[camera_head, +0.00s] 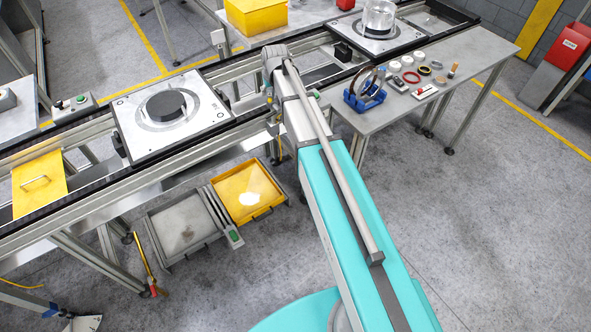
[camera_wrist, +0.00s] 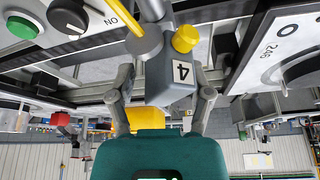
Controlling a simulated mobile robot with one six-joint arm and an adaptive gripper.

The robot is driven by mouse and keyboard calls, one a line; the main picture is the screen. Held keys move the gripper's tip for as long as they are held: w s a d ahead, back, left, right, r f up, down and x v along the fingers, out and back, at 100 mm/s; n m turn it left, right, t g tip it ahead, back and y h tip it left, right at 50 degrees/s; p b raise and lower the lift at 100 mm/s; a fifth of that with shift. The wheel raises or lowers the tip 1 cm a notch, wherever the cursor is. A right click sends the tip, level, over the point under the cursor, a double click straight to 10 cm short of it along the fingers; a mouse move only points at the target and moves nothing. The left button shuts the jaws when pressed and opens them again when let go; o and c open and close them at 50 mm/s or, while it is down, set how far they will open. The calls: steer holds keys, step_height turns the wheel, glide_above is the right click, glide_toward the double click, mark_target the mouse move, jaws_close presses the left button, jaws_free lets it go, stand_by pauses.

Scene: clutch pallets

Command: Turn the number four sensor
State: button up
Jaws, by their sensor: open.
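The number four sensor (camera_wrist: 170,80) shows in the wrist view as a grey block with a white label bearing a 4 and a yellow round cap (camera_wrist: 186,39). A grey rod and round grey part adjoin it. My gripper (camera_wrist: 164,88) is open, with one finger on each side of the block. I cannot tell whether either finger touches it. In the head view, my arm reaches over the conveyor and hides both the sensor and my gripper's fingers.
A pallet (camera_wrist: 262,60) lies close at the right in the wrist view. A control box with a green button (camera_wrist: 22,25) and black knob (camera_wrist: 68,15) is at upper left. In the head view, a table (camera_head: 473,52) with small parts stands at right.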

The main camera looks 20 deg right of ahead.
steer(key=shift+n+y, duration=0.4)
steer(key=shift+n, duration=0.6)
steer(key=shift+r, duration=0.2)
steer(key=p+v, duration=1.3)
steer(key=v, duration=0.1)
steer(key=s+f+m+g+h+b, duration=0.1)
steer(key=s+f+m+g+b, duration=0.2)
steer(key=s+f+b, duration=1.8)
step_height(320, 180, down, 2)
steer(key=shift+s+a+f+g+b, duration=0.15)
steer(key=shift+s+a+g+b, duration=0.25)
steer(key=shift+s+g, duration=0.45)
steer(key=shift+s, duration=0.15)
steer(key=shift+s, duration=0.75)
steer(key=shift+w, duration=0.1)
steer(key=shift+c, duration=0.6)
